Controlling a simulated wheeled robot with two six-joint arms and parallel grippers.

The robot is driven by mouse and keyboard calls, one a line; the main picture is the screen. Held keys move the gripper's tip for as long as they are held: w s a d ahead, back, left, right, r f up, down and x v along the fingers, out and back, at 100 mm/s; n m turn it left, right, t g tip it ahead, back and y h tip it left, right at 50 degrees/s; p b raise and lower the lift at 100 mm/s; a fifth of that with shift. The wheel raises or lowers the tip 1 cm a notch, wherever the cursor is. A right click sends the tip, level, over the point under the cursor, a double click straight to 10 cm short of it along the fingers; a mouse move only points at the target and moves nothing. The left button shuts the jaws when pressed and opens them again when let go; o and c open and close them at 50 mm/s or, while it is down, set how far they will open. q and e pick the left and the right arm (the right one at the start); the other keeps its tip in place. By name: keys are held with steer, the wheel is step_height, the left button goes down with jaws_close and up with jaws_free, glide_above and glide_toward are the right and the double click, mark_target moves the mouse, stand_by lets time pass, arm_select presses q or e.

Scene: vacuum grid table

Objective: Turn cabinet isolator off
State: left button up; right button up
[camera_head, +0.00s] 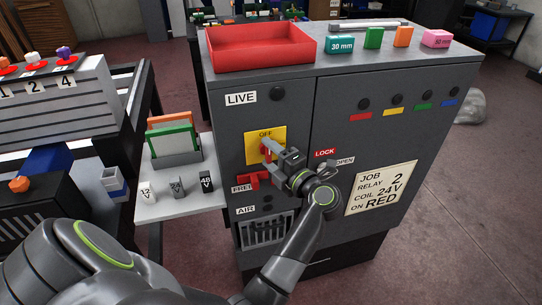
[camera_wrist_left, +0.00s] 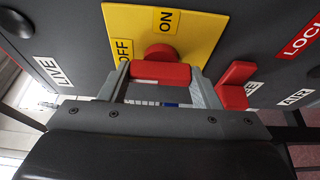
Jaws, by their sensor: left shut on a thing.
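The isolator is a red handle (camera_head: 267,146) on a yellow plate (camera_head: 252,150) on the grey cabinet's front. In the left wrist view, the red handle (camera_wrist_left: 161,72) is a bar in front of a round red hub, on the yellow plate (camera_wrist_left: 205,28) marked OFF and ON. The bar lies across between my fingers, one end toward the OFF label. My left gripper (camera_head: 274,151) is shut on the handle; it also shows in the left wrist view (camera_wrist_left: 162,84). In the head view, it hides the ON label. My right gripper is not in view.
A red FREI lever (camera_head: 254,180) sits just below the plate, close to my gripper; it also shows in the left wrist view (camera_wrist_left: 235,85). A red tray (camera_head: 260,48) and colored blocks stand on the cabinet top. A side shelf (camera_head: 190,203) holds cards and voltage blocks at left.

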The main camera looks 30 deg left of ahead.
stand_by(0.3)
arm_select(q)
steer(key=o, duration=1)
